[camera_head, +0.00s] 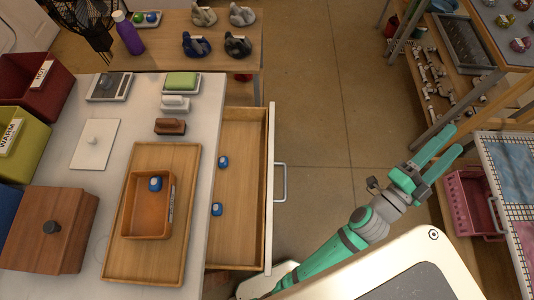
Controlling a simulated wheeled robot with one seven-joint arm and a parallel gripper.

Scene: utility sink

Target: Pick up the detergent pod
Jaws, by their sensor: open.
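Several small blue pods with pale markings are in view. One pod (155,184) lies in a small open wooden box (133,222) on a wooden tray (114,268). Two more lie apart in the open drawer, a far pod (222,162) and a nearer pod (217,209). A bluish item, too small to identify surely, sits on a scale-like device (108,92). My gripper (456,139) has green fingers spread open and empty. It is far right of the drawer, over the floor side, touching no pod.
The drawer (245,235) juts right from the white counter (52,178), with a handle (281,182). Bins, a lidded wooden box (45,245) and brushes crowd the counter. A pink crate (470,200) stands right of my gripper. Floor (325,120) between is clear.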

